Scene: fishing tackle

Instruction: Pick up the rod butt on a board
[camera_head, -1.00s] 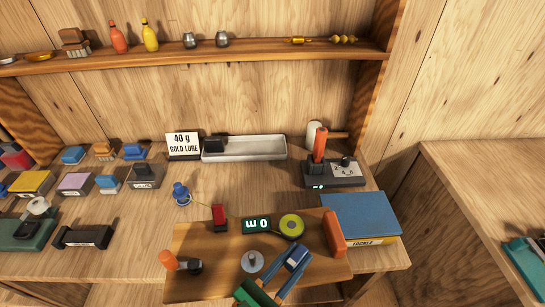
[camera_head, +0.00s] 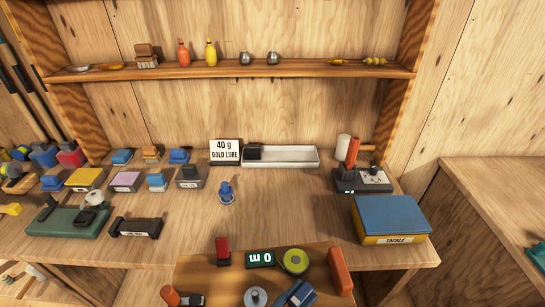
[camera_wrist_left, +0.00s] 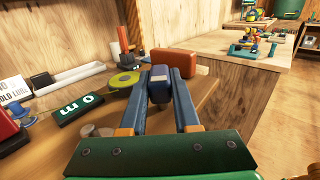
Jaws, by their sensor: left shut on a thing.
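An upright orange handle on a dark base (camera_head: 352,152), which looks like the rod butt on a board, stands at the back right of the bench. It also shows at upper left in the left wrist view (camera_wrist_left: 123,40). My left gripper (camera_wrist_left: 160,82) is shut on a dark blue block with a pale band (camera_wrist_left: 159,92), well short of the handle. In the head view the block and fingers (camera_head: 298,293) are at the bottom edge, over a brown wooden board (camera_head: 215,268), partly cut off. My right gripper is not in view.
The near board carries a red item (camera_head: 222,250), a black display (camera_head: 260,258), a green-yellow tape (camera_head: 294,261) and an orange block (camera_head: 341,270). A blue tackle box (camera_head: 390,216) sits right. A pale tray (camera_head: 285,156) is at the back. Mid-bench is mostly clear.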

